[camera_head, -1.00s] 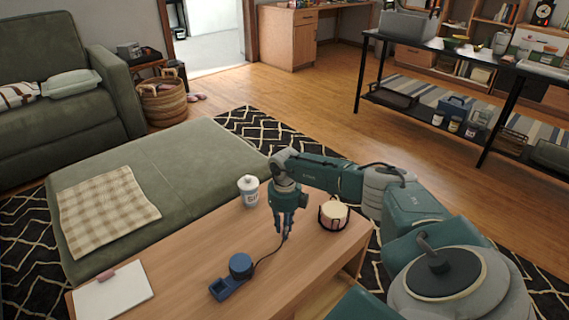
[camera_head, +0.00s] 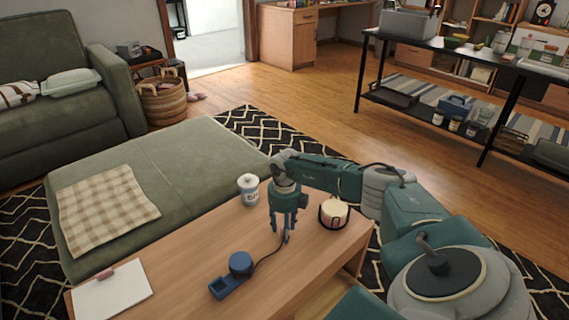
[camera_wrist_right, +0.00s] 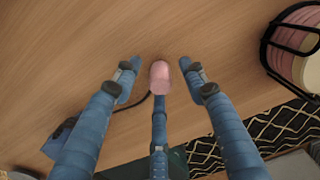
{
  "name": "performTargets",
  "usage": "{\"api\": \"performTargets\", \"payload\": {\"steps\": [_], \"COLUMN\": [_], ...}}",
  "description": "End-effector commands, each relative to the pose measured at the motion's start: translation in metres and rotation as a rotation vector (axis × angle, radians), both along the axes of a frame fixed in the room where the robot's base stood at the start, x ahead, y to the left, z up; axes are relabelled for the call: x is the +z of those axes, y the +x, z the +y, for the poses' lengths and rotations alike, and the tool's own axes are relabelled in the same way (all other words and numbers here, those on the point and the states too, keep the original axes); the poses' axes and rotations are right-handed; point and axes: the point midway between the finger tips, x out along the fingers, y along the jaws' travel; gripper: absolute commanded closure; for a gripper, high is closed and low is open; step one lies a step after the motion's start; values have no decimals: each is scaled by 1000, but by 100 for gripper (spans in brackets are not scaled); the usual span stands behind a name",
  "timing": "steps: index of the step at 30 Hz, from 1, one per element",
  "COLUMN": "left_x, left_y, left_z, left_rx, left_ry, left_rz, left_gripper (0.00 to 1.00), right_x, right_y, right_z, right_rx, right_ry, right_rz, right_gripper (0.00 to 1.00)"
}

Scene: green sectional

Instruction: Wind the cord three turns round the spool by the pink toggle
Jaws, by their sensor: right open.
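The blue spool (camera_head: 240,262) stands on a blue base (camera_head: 227,287) on the wooden coffee table. A dark cord (camera_head: 265,254) runs from the spool to the pink toggle (camera_head: 285,237). The toggle also shows in the right wrist view (camera_wrist_right: 159,77), between and slightly below my spread fingertips, apart from both side fingers. My right gripper (camera_head: 284,228) is open above the table, right of the spool; its fingers also show in the right wrist view (camera_wrist_right: 160,75). The blue base is partly visible at left there (camera_wrist_right: 58,140). My left gripper is not in view.
A white labelled jar (camera_head: 248,190) stands behind my right gripper. A clipboard (camera_head: 112,291) lies at the table's left. The table (camera_head: 180,262) is clear between clipboard and spool.

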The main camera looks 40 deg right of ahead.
Motion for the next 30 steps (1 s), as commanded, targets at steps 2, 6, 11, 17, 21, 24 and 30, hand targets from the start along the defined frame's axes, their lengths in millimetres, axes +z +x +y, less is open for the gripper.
{"api": "performTargets", "payload": {"steps": [2,6,11,17,21,24,30], "left_x": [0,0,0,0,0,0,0], "left_y": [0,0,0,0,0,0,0], "left_z": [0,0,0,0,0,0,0], "left_rx": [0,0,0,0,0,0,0], "left_ry": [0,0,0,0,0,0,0], "left_rz": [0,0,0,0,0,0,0], "left_gripper": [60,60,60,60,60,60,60], "right_x": [2,17,50,91,110,117,120], "right_y": [0,1,1,1,1,1,0], "right_z": [0,-1,-1,-1,-1,0,0], "right_rx": [0,-1,0,0,0,1,0], "right_ry": [0,0,-1,-1,0,1,0], "right_rz": [-1,-3,-5,-4,-2,-2,1], "right_gripper": [57,57,57,57,57,57,57]}}
